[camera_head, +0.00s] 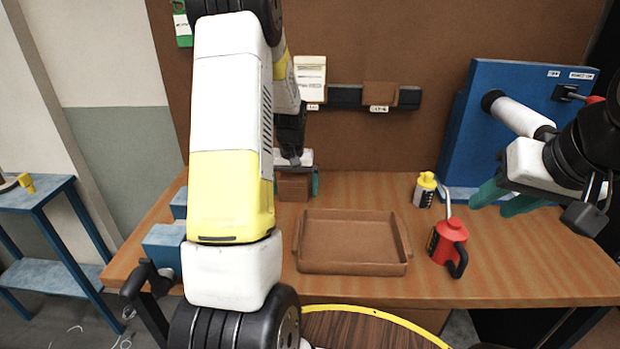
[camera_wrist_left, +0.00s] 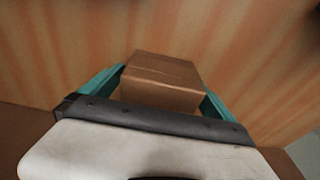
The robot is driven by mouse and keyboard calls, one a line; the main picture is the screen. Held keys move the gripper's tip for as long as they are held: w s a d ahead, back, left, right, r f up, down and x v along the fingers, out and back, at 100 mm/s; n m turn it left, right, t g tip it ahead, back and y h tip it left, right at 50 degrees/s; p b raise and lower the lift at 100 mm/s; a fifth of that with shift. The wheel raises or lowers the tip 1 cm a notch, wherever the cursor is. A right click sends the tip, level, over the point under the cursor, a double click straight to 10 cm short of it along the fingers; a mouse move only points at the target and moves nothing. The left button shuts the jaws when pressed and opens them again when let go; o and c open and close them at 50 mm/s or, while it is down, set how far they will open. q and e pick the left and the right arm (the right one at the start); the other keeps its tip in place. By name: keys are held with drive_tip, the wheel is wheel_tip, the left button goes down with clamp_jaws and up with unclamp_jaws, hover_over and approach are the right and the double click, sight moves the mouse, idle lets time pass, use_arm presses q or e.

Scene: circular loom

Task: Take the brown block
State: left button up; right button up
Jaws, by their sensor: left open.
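The brown block (camera_head: 293,188) sits on the wooden table at the back, left of the middle, in the head view. It also shows in the left wrist view (camera_wrist_left: 162,80), between the two green fingers. My left gripper (camera_head: 296,184) is open around the block, with one finger on each side. I cannot tell whether either finger touches it. My right gripper (camera_head: 508,198) is at the right, in front of the blue panel, with its green fingers apart and nothing visible between them.
An empty brown tray (camera_head: 352,267) lies on the table (camera_head: 500,270) in front of the block. A red oil can (camera_head: 450,241) and a yellow-capped bottle (camera_head: 425,189) stand to its right. A blue panel (camera_head: 462,130) with a white roll (camera_head: 520,117) stands at the back right. A blue vise (camera_head: 163,246) is at the left.

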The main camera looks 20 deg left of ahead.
sight(294, 175)
use_arm(q)
drive_tip(key=c, duration=1.9)
wheel_tip(294, 175, up, 10)
drive_tip(key=shift+r, duration=0.1)
drive_tip(key=shift+c, duration=0.2)
